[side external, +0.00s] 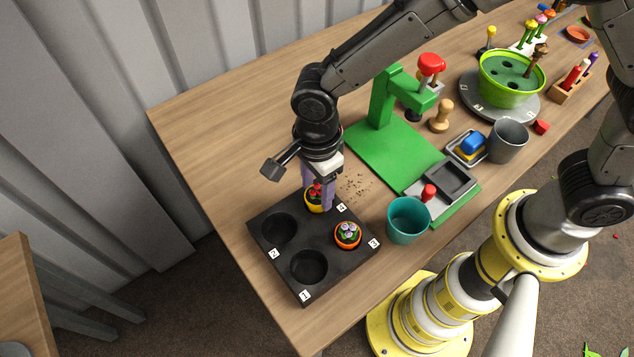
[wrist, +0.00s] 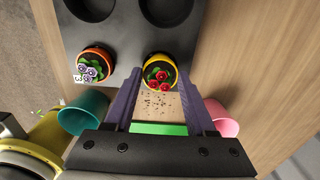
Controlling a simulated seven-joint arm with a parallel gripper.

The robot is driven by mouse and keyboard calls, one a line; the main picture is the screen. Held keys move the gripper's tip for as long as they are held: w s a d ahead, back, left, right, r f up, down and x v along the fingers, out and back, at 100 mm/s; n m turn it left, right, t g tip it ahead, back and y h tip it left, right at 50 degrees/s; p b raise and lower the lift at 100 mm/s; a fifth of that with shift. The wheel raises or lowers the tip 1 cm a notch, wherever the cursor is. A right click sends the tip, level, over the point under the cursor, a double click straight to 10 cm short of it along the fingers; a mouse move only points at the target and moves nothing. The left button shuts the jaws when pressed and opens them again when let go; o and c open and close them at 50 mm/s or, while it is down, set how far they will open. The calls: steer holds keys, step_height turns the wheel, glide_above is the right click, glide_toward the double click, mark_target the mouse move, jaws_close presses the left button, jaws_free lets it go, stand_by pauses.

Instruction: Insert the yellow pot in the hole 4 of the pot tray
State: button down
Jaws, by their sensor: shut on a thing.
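The yellow pot (side external: 315,207) with red flowers is at hole 4 of the black pot tray (side external: 312,246), beside the label 4. It also shows upright in the wrist view (wrist: 160,57). The pot covers hole 4, and I cannot tell how deep it sits. My gripper (side external: 319,192) points down from above, shut on the yellow pot with its purple fingers on either side of it. The fingers also show in the wrist view (wrist: 159,82). An orange pot (side external: 347,238) with purple and white flowers sits in hole 3. Holes 1 and 2 are empty.
A teal cup (side external: 406,221) stands close to the tray's right side. A green press stand (side external: 392,150) is behind it. A pink cup (wrist: 222,118) shows at the right in the wrist view. Loose soil (side external: 356,186) lies near the tray. The table's back left is bare.

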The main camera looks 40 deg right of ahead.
mark_target(317, 187)
steer(key=shift+f, duration=0.4)
steer(key=shift+c, duration=0.7)
jaws_free()
steer(key=shift+r, duration=0.1)
step_height(317, 187, up, 14)
steer(key=shift+f, duration=0.2)
